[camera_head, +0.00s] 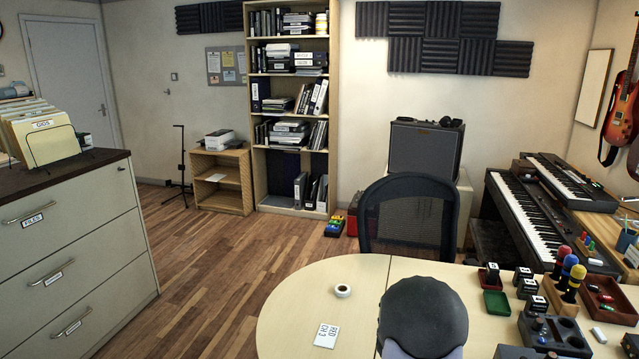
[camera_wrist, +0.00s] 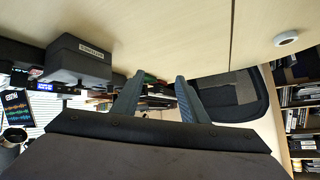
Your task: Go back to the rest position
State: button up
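My gripper (camera_wrist: 157,95) shows in the wrist view with its two fingers apart and nothing visible between them. The round table (camera_head: 300,325) lies in front of me, and its pale top (camera_wrist: 180,35) fills the upper part of the wrist view. In the head view a dark rounded part of my arm (camera_head: 423,312) stands over the table's front. The gripper's fingers cannot be made out there.
A white tape roll (camera_head: 343,290) and a white label card (camera_head: 326,335) lie on the table. Small bottles, trays (camera_head: 497,303) and microphones (camera_head: 572,277) crowd its right side. A mesh chair (camera_head: 408,215) stands behind. A grey box (camera_wrist: 80,62) shows left of the fingers.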

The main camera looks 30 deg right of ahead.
jog(key=w+a+r+n+t+y+p, duration=0.1)
jog(key=w+a+n+y, duration=0.15)
jog(key=a, duration=0.65)
jog(key=w+a+r+n+t+y+p, duration=0.1)
jog(key=w+a+n+y, duration=0.2)
jog(key=a, duration=0.7)
jog(key=w+a+r+n+y+p, duration=0.1)
jog(key=a+n+y, duration=0.25)
jog(key=a, duration=0.55)
jog(key=s+a+r+n+g+p, duration=0.1)
jog(key=s+a+n+g, duration=0.2)
jog(key=s+a, duration=0.3)
jog(key=s+a+n+g+p, duration=0.1)
jog(key=s+a+n, duration=0.3)
jog(key=s, duration=0.9)
jog(key=a+g, duration=0.1)
jog(key=a, duration=0.2)
jog(key=shift+a+r+n+g+y, duration=0.25)
jog(key=shift+r+n+g+y, duration=0.1)
jog(key=shift+n+g+y, duration=0.05)
jog(key=shift+c, duration=0.4)
